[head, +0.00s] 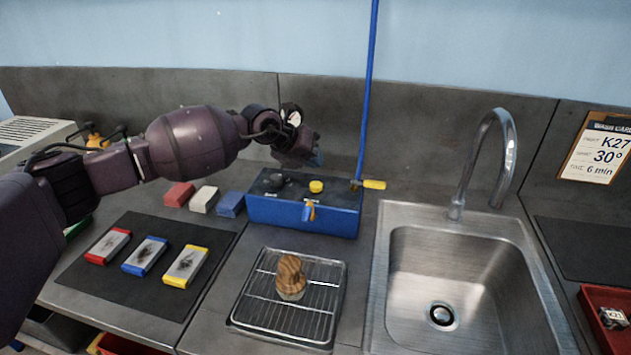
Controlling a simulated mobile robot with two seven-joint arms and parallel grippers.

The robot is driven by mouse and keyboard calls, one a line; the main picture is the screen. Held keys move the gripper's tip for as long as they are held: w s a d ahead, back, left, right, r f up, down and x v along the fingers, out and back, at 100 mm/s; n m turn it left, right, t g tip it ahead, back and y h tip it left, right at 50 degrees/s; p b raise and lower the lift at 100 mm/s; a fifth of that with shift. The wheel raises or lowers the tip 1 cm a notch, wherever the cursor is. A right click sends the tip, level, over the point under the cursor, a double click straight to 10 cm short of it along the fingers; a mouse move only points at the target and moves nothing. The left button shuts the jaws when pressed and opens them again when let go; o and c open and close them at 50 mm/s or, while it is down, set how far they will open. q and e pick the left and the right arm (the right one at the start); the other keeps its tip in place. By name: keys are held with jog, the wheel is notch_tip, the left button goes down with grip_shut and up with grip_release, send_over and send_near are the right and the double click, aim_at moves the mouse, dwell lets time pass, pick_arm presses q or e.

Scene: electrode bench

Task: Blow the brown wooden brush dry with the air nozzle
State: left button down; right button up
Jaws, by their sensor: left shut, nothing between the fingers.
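The brown wooden brush (290,268) stands upright, wooden handle up and pale end down, on the wire rack (262,312) left of the sink. A blue hose (370,75) comes down from above to the right end of the blue box (335,219). A yellow piece (374,184) at its lower end looks like the air nozzle; it sits at the box's back right corner. My left gripper (318,158) is shut and empty, above the back of the blue box, left of the hose and apart from it. My right gripper is not in view.
The sink (398,300) with its tall faucet (507,150) is to the right. A dark mat (130,285) with three colour-edged blocks lies at left. Red, white and blue blocks (204,199) stand beside the box. A wash card (597,150) leans at right.

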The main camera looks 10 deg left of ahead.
pick_arm(q)
jog(key=shift+r+p, duration=0.55)
jog(key=shift+r, duration=0.6)
jog(key=shift+f, duration=0.15)
